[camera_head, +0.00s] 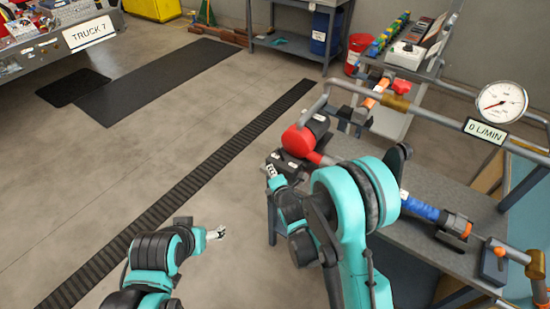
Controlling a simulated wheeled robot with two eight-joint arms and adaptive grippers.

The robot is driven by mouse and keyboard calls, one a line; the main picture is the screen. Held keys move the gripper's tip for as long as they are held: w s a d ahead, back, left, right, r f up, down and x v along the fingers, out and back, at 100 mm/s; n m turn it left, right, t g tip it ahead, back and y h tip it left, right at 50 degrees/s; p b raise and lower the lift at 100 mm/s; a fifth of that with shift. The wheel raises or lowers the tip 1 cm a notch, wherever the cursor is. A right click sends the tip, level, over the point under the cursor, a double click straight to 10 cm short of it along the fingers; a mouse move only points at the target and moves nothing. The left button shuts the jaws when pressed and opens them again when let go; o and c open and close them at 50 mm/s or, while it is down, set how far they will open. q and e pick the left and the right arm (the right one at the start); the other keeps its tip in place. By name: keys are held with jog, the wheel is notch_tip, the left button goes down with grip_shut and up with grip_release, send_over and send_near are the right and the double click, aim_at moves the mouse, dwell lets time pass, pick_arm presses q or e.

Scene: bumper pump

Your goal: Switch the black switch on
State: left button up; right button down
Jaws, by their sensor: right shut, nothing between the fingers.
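My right gripper (272,171) is shut and empty, at the left edge of the grey workbench (345,150). It is right beside a dark box (288,164) in front of the red pump (298,141). The black switch cannot be made out clearly; it may be on this dark box, and I cannot tell its position or whether the gripper touches it. My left gripper (217,233) is low over the open floor, apart from the bench, and too small to tell open from shut.
A round gauge (501,102) with a "0 L/MIN" sign (485,131) stands above the bench. A shelf with a blue bin (325,32) and a red bucket (358,52) stand behind.

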aim_at(276, 162)
jog(key=b+x, duration=0.2)
jog(key=x, duration=0.7)
jog(key=shift+w+f, duration=0.2)
jog(key=shift+f, duration=0.05)
jog(key=d, duration=0.1)
jog(key=d+r+b, duration=0.1)
jog(key=shift+w+d+r, duration=0.1)
jog(key=shift+w+d, duration=0.15)
jog(key=shift+d, duration=0.15)
jog(key=shift+d+r, duration=0.2)
jog(key=shift+d, duration=0.15)
jog(key=shift+w, duration=0.1)
